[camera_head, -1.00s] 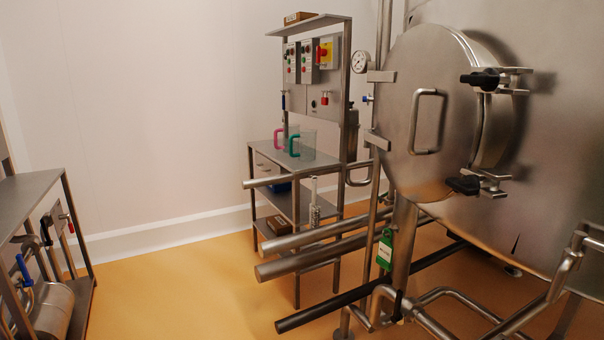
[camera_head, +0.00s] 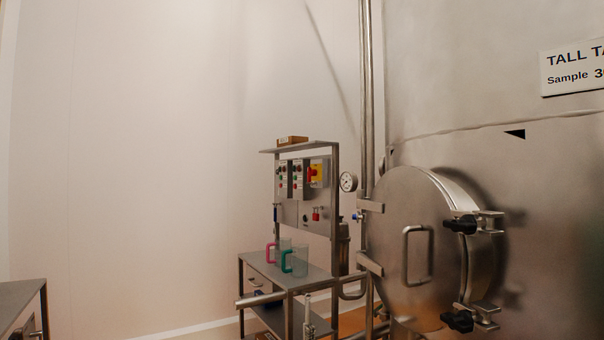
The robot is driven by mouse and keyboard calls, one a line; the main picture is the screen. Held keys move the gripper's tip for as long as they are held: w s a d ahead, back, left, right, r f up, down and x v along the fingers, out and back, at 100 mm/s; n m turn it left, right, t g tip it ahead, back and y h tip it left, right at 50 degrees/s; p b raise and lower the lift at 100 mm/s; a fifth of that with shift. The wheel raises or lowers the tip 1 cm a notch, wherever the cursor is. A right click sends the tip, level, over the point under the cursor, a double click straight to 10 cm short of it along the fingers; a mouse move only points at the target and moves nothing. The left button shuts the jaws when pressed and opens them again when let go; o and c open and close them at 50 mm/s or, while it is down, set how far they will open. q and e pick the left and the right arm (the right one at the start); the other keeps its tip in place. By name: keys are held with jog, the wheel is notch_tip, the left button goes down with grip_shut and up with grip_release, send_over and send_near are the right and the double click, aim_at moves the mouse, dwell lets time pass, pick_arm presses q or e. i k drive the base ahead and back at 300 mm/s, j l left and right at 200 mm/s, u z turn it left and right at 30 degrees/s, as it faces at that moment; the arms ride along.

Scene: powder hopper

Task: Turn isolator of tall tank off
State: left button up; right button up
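The tall tank (camera_head: 480,120) fills the right side, with a sign (camera_head: 574,70) that reads "TALL TA" and "Sample 3", cut off by the picture edge. A round hatch (camera_head: 390,250) with a handle is on its front. Left of the tank, a control panel (camera_head: 290,213) stands on a metal bench. A red rotary switch on a yellow plate (camera_head: 319,173) sits at the panel's upper right. It looks like an isolator; its exact position is too small to tell. Neither of my grippers is in view.
Two clear jugs, one with a pink handle (camera_head: 269,253) and one with a green handle (camera_head: 287,262), stand on the bench (camera_head: 312,278). A pressure gauge (camera_head: 348,181) is beside the panel. Pipes run in front of the bench. Another table (camera_head: 20,300) is at lower left.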

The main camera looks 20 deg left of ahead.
aim_at(311, 172)
jog(key=i+u, duration=0.25)
jog(key=u, duration=0.15)
jog(key=i+u, duration=0.5)
jog(key=u, duration=0.25)
jog(key=i+u, duration=0.35)
jog(key=i, duration=0.6)
jog(key=i+l+z, duration=0.1)
jog(key=i+z, duration=0.5)
jog(key=z, duration=0.2)
jog(key=i+j+z, duration=0.15)
jog(key=i+z, duration=0.15)
jog(key=z, duration=0.15)
